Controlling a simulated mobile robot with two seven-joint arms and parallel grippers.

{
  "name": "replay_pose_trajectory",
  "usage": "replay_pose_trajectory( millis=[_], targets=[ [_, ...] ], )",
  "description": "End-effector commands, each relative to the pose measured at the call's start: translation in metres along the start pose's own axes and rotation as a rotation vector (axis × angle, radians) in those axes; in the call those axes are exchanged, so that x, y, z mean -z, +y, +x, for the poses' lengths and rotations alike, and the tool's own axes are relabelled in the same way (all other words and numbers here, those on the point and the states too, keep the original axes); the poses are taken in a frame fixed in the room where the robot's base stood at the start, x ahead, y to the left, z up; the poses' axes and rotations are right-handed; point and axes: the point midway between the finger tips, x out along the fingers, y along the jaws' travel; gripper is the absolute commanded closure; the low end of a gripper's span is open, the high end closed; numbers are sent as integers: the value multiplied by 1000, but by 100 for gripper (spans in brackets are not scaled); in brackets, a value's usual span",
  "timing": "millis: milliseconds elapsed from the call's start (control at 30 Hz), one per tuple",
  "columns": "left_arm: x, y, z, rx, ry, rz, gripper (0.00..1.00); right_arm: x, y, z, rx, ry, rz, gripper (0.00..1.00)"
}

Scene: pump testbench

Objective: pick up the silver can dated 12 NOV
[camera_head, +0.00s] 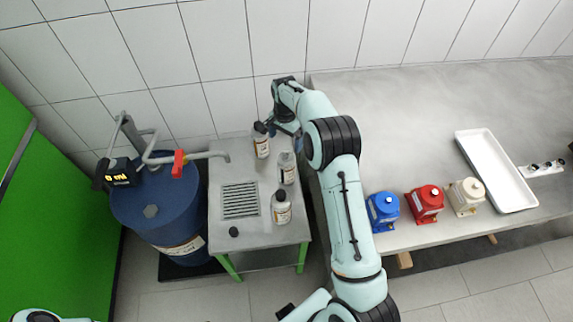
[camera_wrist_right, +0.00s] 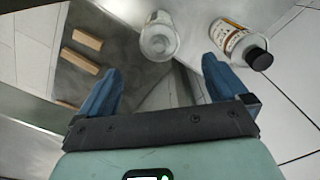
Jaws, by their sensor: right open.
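Several small labelled bottle-like containers stand on the small metal table. One has a dark cap (camera_head: 282,210) and stands at the front. A greyish one without a dark cap (camera_head: 287,170) stands in the middle, and a third (camera_head: 261,145) stands at the back. No date can be read, so I cannot tell which is the 12 NOV can. My right gripper (camera_head: 284,128) is by the back container. In the right wrist view it is open and empty (camera_wrist_right: 160,78), with a clear-grey container (camera_wrist_right: 158,40) beyond the fingertips and a black-capped one (camera_wrist_right: 236,40) to the right.
A blue drum (camera_head: 160,208) with a pump and pipe stands left of the small table (camera_head: 225,155). The table has a grate (camera_head: 240,200) and a loose black cap (camera_head: 234,232). The long bench (camera_head: 430,110) holds blue, red and cream devices and a white tray (camera_head: 495,170).

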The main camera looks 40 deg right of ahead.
Motion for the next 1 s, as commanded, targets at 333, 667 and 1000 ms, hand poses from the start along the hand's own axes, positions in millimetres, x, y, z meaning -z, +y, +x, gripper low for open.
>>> replay_pose_trajectory(
  millis=[333, 667, 1000],
  targets=[
    [-2, -2, 3, 1, -3, -1, 100, 0, 1, 59, -3, -1, 1, 0],
    [2, 2, -3, -1, 2, 1, 100, 4, 1, 94, -3, -3, 1, 0],
    [2, 2, -3, -1, 3, 1, 100, 5, 1, 115, 0, 0, 1, 0]
  ],
)
